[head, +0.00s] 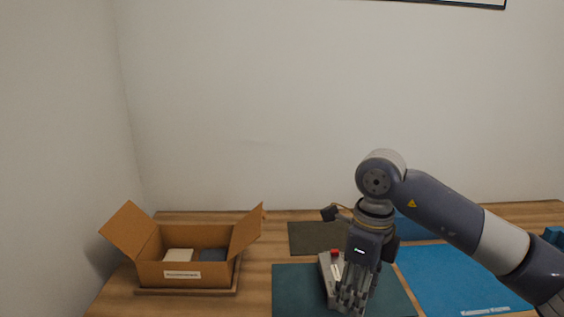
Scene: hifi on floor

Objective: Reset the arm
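My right arm comes in from the right, bent at the elbow, with its forearm pointing down. Its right gripper (353,298) points down over the dark teal mat (293,290), beside a grey device with a red button (334,260). The fingers overlap the device's lower right part in the picture, and I cannot tell whether they touch it. The fingertips are too small and crowded to show whether they are open or shut. My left gripper is not in view.
An open cardboard box (185,273) with a white and a blue-grey item inside stands at the left of the wooden table (255,255). A dark mat (310,237) lies behind, and a blue mat (450,278) lies at the right. A wall stands behind.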

